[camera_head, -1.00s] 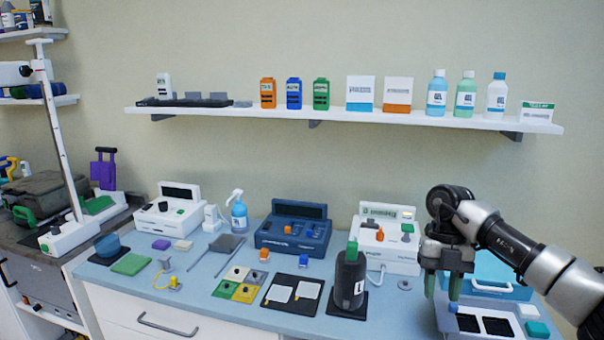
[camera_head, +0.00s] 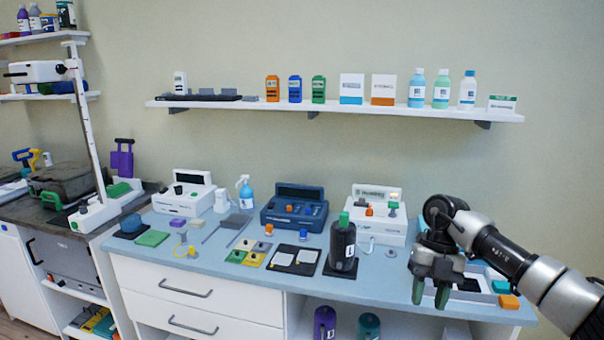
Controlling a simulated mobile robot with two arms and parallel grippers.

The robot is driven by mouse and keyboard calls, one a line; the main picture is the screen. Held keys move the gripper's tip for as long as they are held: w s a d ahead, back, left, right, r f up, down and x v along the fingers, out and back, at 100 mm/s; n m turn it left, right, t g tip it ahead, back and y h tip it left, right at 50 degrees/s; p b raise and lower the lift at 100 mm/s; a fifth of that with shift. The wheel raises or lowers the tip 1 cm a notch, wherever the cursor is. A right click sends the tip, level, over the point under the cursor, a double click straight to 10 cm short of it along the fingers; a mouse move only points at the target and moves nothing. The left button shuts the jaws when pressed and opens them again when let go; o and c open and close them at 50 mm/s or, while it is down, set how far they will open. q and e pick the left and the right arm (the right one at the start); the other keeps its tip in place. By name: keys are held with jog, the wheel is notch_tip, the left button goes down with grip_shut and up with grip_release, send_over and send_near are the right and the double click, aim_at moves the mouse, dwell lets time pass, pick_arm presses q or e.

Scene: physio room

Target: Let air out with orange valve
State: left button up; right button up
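An orange knob (camera_head: 369,211), probably the orange valve, sits on the front of a white device (camera_head: 377,230) at the back right of the counter. A green knob (camera_head: 393,208) is beside it on the same device. My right gripper (camera_head: 430,293) hangs in front of and to the right of this device, fingers pointing down. Its two green-tipped fingers are apart with nothing between them, and it does not touch the knob. My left gripper is not in view.
A dark bottle with a green top (camera_head: 343,244) stands on a black mat left of the gripper. A tray (camera_head: 480,290) and an orange block (camera_head: 509,302) lie by my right arm. A blue device (camera_head: 294,209) stands further left. A shelf (camera_head: 330,107) runs above.

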jog(key=w+a+f+m+t+y, duration=0.2)
jog(key=a+f+m+t+y, duration=0.2)
jog(key=a+f+y, duration=0.95)
jog(key=s+d+f+m+t+h, duration=0.25)
jog(key=f+m+t, duration=0.45)
jog(key=f, duration=0.5)
jog(key=s+d+f+m+t+h, duration=0.1)
jog(key=s+f+m+t+h, duration=0.15)
jog(key=f+m+t, duration=0.5)
jog(key=s+d+f+m+g+h, duration=0.3)
jog(key=s+f+m+h, duration=0.1)
jog(key=s+f, duration=0.5)
jog(key=s+d+f+m+g+h, duration=0.35)
jog(key=s+f, duration=0.45)
jog(key=f, duration=0.4)
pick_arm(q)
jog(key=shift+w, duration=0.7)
pick_arm(e)
jog(key=s+d+f+m+g+h, duration=0.1)
jog(key=s+f+m+g, duration=0.1)
jog(key=s, duration=1.2)
jog(key=s+d+f+m+g+h, duration=0.1)
jog(key=s+f, duration=0.5)
jog(key=s, duration=0.9)
jog(key=m+g+h, duration=0.1)
jog(key=m+g, duration=0.1)
jog(key=g, duration=0.1)
jog(key=shift+d+f+g, duration=0.15)
jog(key=shift+d+g, duration=0.05)
jog(key=shift+g, duration=0.2)
